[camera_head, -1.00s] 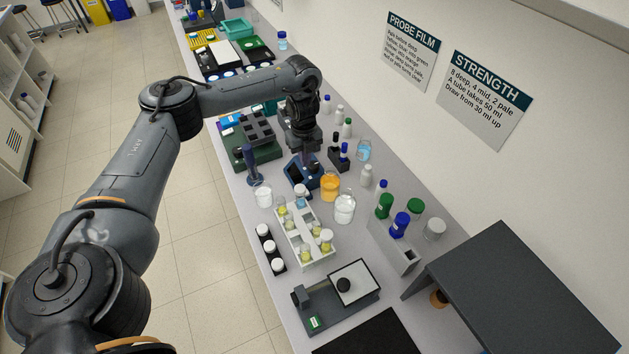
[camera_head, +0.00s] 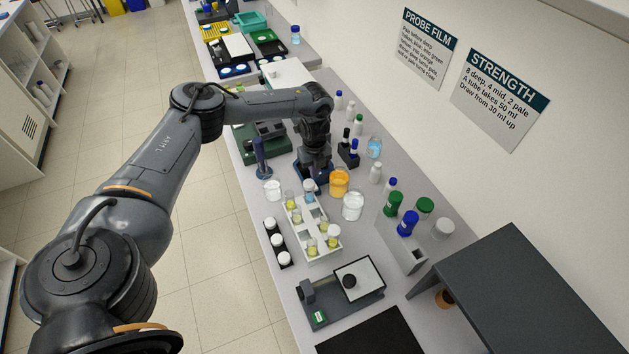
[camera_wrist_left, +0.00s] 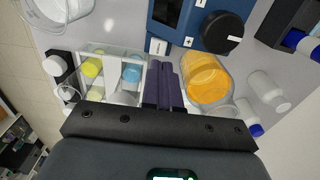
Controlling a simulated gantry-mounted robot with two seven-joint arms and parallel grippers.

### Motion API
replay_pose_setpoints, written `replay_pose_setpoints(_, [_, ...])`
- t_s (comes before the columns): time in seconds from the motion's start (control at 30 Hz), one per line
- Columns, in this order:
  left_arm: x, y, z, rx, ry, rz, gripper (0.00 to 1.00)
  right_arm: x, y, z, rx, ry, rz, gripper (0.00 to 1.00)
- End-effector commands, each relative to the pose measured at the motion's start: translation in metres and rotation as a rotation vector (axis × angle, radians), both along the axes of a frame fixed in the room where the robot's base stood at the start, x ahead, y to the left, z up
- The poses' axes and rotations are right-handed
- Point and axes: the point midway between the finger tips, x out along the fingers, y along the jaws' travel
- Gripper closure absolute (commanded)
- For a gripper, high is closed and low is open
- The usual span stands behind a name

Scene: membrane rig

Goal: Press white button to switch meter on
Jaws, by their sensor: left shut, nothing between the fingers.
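The blue meter (camera_wrist_left: 194,39) is at the top of the left wrist view, with a dark screen (camera_wrist_left: 166,12), a black round dial (camera_wrist_left: 222,32) and small white marked squares. I cannot tell which white square, if any, is the button. In the head view the meter (camera_head: 326,188) is mostly hidden behind my left gripper (camera_head: 318,178). My left gripper (camera_wrist_left: 167,64) is shut and empty, its dark fingertips just short of the meter's near edge in the left wrist view. Contact cannot be seen. My right gripper is not in view.
A beaker of orange liquid (camera_head: 339,183) stands close right of the gripper. A white tube rack (camera_head: 319,247), a clear beaker (camera_head: 353,207) and a blue upright holder (camera_head: 261,157) are near. Several capped bottles stand along the wall side.

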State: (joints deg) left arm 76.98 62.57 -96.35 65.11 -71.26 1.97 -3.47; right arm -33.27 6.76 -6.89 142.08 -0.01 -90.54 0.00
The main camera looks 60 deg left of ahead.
Motion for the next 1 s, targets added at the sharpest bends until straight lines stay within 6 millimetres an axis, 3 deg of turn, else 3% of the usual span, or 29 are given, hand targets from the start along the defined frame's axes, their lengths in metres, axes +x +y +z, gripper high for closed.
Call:
replay_pose_setpoints(0.2, [-0.001,-0.001,-0.035,0.0,0.003,-0.001,1.0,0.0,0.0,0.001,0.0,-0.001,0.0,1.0])
replay_pose_setpoints(0.4, [0.0,0.0,-0.052,0.0,0.001,0.0,1.0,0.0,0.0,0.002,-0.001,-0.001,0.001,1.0])
replay_pose_setpoints(1.0, [0.0,0.0,-0.066,0.0,0.001,0.0,1.0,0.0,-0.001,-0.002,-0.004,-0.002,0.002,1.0])
